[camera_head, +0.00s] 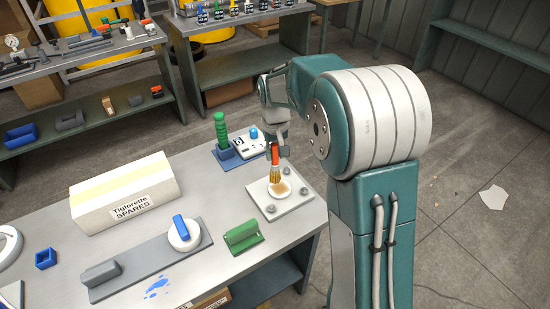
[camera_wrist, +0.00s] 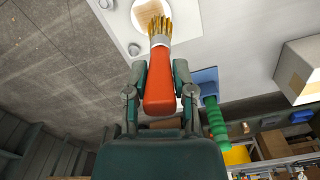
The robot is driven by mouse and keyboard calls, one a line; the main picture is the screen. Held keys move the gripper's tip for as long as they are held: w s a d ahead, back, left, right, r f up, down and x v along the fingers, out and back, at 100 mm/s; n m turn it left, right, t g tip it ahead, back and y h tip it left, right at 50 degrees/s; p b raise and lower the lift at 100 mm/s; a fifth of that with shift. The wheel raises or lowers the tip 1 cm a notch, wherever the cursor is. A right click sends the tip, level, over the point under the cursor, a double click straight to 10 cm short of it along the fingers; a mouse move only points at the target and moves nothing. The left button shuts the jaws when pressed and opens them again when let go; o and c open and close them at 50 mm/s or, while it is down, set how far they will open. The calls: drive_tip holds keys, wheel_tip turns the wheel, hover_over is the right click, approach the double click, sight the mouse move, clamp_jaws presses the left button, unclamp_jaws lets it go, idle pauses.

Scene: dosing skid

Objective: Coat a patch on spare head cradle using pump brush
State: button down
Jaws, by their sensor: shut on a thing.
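My gripper (camera_wrist: 159,76) is shut on the orange-red handle of the pump brush (camera_wrist: 158,88). In the head view the brush (camera_head: 275,163) hangs roughly upright with its tan bristles down. The bristles are over a pale square block with bolt heads (camera_head: 259,204), which I take for the spare head cradle. A round white face on the block carries a tan-brown patch (camera_head: 285,187), also in the wrist view (camera_wrist: 149,10). The bristle tips overlap this face in the picture; I cannot tell whether they touch it. My gripper in the head view (camera_head: 275,147) is partly hidden.
A green ribbed bottle-like piece (camera_head: 221,131) stands on a blue base behind the block. A green bracket (camera_head: 242,238) lies in front. A white SPARES box (camera_head: 124,193) and a grey plate with a blue-handled disc (camera_head: 184,234) are to the left. Blue smears mark the front.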

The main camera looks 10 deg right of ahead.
drive_tip(key=shift+a+r, duration=0.2)
drive_tip(key=shift+r, duration=0.4)
drive_tip(key=shift+a+r, duration=0.2)
drive_tip(key=shift+r, duration=0.55)
drive_tip(key=shift+d+r, duration=0.1)
drive_tip(key=shift+d, duration=0.1)
drive_tip(key=shift+d, duration=0.1)
